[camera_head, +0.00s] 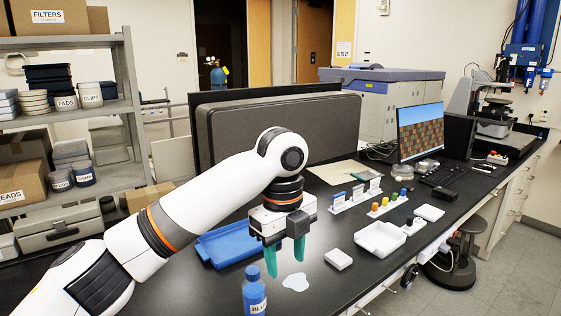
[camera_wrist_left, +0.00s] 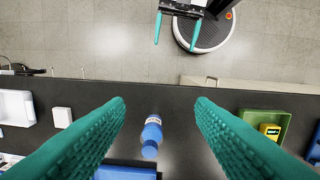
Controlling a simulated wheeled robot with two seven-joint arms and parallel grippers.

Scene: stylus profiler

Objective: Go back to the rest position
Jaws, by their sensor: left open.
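My left gripper (camera_head: 285,260) hangs fingers-down above the black bench in the head view, with a visible gap between its teal fingers. In the left wrist view my left gripper (camera_wrist_left: 160,108) is open, its fingers wide apart with nothing held between them. A blue bottle (camera_head: 254,293) stands on the bench near the gripper; the same bottle (camera_wrist_left: 152,135) shows below and between the fingers in the wrist view. My right gripper (camera_wrist_left: 176,32) shows at the top of the wrist view, over the floor, its fingers apart and empty. It is outside the head view.
A blue tray (camera_head: 228,246), a pale irregular patch (camera_head: 295,282), a small white block (camera_head: 338,259) and a white tray (camera_head: 380,239) are on the bench. A monitor (camera_head: 420,130) stands further back. A green bin (camera_wrist_left: 282,116) lies right in the wrist view.

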